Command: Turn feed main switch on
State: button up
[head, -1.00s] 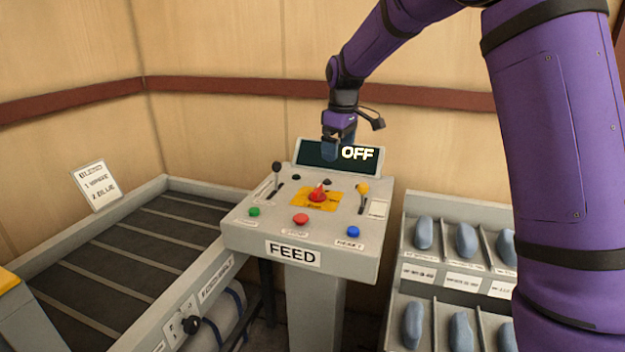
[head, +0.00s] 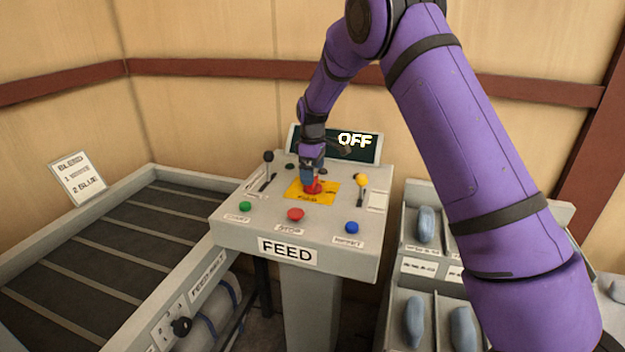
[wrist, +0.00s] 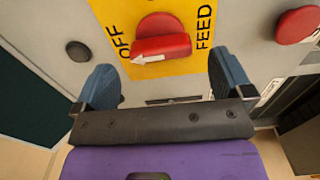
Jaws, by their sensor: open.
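The feed main switch is a red rotary knob (head: 314,187) on a yellow plate (head: 296,190) on top of the FEED console. In the wrist view the red knob (wrist: 162,44) carries a white arrow pointing left, toward the word OFF; FEED is printed on its right. The display (head: 365,150) reads OFF. My gripper (head: 308,181) is just at the knob, pointing down. In the wrist view my gripper (wrist: 164,78) is open, with blue fingers left and right of the knob's line and nothing between them. Whether a finger touches the knob cannot be told.
The console (head: 225,222) also has a black lever (head: 269,170), a yellow-topped lever (head: 361,182), and green (head: 245,206), red (head: 295,214) and blue (head: 352,227) buttons. A conveyor (head: 110,240) lies at left, a rack of blue-grey pieces (head: 426,224) at right.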

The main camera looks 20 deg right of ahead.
jog(key=shift+f, duration=1.65)
jog(key=c, duration=0.9)
